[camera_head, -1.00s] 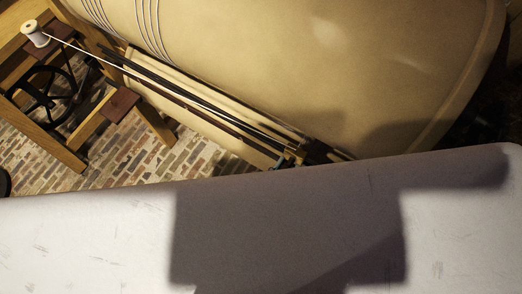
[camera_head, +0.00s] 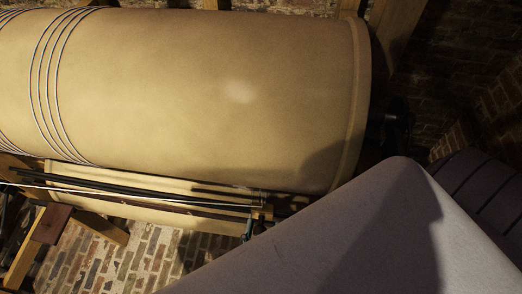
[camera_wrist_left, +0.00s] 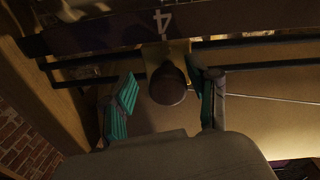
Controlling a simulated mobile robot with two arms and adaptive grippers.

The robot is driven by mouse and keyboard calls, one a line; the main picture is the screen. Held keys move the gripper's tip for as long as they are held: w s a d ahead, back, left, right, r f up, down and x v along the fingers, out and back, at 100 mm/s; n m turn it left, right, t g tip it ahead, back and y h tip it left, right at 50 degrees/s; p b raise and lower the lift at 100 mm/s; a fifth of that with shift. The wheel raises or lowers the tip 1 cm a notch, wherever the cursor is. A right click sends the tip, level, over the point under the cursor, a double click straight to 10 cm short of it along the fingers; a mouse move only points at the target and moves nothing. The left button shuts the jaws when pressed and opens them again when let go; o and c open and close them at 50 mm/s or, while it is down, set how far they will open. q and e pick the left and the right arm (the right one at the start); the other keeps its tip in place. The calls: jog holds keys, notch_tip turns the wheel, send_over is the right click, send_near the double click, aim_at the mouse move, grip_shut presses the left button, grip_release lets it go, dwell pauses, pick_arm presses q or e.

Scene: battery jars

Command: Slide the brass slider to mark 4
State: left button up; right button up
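The brass slider (camera_wrist_left: 177,48) sits on the dark scale bar (camera_wrist_left: 90,36) in the left wrist view, directly at the white mark 4 (camera_wrist_left: 163,21). A dark round knob (camera_wrist_left: 168,86) sticks out from it. My left gripper (camera_wrist_left: 160,75) is open, with one teal-padded finger on each side of the knob. The right-hand finger is close to the knob; a wider gap shows on the left. In the head view the slider (camera_head: 263,212) is small at the right end of the rails, with the tip of my left gripper (camera_head: 248,229) beside it. My right gripper is not in view.
A large tan drum (camera_head: 200,95) wound with pale cord lies just behind the rails (camera_head: 140,190). A wooden frame (camera_head: 25,250) stands at the left over a brick floor (camera_head: 110,262). My own pale grey arm cover hides the lower right.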

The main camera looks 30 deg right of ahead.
pick_arm(q)
jog(key=shift+s+a, duration=0.25)
jog(key=shift+a, duration=0.15)
jog(key=v, duration=1.1)
jog(key=shift+s, duration=0.15)
jog(key=a+f+g+y, duration=0.2)
jog(key=a+f, duration=0.3)
jog(key=f, duration=0.4)
jog(key=a+f+g+y, duration=0.2)
jog(key=a+f+y, duration=0.15)
jog(key=f, duration=0.55)
jog(key=a+f+g+y, duration=0.2)
jog(key=a+f, duration=0.3)
jog(key=f, duration=0.3)
jog(key=s+a+f+n+g+y, duration=0.2)
jog(key=s+a+f+g, duration=0.1)
jog(key=a+f, duration=0.3)
jog(key=s+a+f+n+g+y, duration=0.2)
jog(key=s+a+f+g, duration=0.1)
jog(key=s+a+f, duration=0.2)
jog(key=a+f, duration=0.2)
jog(key=a, duration=0.2)
jog(key=shift+s+g, duration=0.3)
jog(key=shift+s, duration=0.1)
